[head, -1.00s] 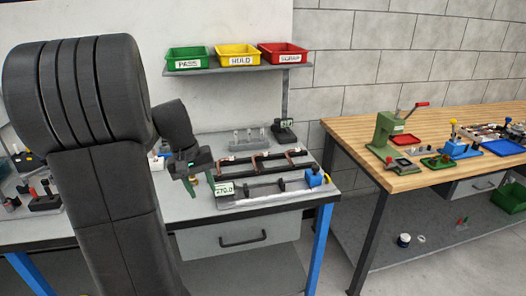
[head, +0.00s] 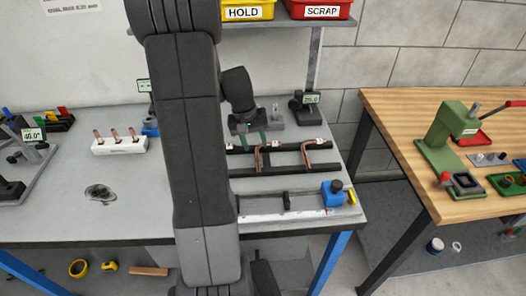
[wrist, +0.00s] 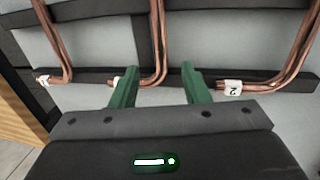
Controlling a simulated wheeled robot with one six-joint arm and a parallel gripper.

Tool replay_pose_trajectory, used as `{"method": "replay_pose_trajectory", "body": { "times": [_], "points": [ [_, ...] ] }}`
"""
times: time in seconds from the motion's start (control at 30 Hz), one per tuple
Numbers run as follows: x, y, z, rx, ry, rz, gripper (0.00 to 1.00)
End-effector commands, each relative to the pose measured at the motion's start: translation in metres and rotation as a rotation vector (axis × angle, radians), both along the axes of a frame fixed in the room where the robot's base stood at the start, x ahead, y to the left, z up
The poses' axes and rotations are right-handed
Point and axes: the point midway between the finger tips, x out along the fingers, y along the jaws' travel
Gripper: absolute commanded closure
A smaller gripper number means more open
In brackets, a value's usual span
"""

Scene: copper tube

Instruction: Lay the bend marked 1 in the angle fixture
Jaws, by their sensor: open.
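Copper bends hang on a black rack (head: 285,170). The wrist view shows a left bend (wrist: 58,45), a middle bend (wrist: 160,40) and a right bend (wrist: 300,50). The right bend's tag reads 2, upside down. The left tag (wrist: 43,80) is unreadable, and the middle tag (wrist: 118,82) is partly hidden by a finger, so I cannot tell which is marked 1. My gripper (wrist: 157,80) is open, its green fingers either side of the middle bend in the picture, apart from it. A grey device with a 40.0° display (head: 33,134), apparently the angle fixture, stands far left.
A measuring rail (head: 285,205) with a blue block (head: 333,193) lies in front of the rack. A white block with copper pieces (head: 119,145) and a dark coiled item (head: 98,192) are left of my arm. A wooden bench (head: 400,130) stands right.

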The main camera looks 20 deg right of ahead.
Motion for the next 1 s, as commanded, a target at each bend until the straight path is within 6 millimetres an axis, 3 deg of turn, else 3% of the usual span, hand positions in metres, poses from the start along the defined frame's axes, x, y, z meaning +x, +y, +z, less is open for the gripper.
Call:
{"method": "replay_pose_trajectory", "body": {
  "times": [0.2, 0.47, 0.6, 0.7, 1.0],
  "points": [
    [-0.001, -0.004, -0.022, 0.001, 0.003, -0.001, 0.58],
    [-0.001, -0.004, -0.024, 0.000, 0.000, 0.000, 0.58],
    [-0.001, -0.004, -0.023, 0.000, 0.000, 0.000, 0.86],
    [-0.001, -0.004, -0.023, 0.000, 0.000, 0.000, 1.00],
    [-0.001, -0.004, -0.023, 0.000, 0.000, 0.000, 1.00]
  ]
}}
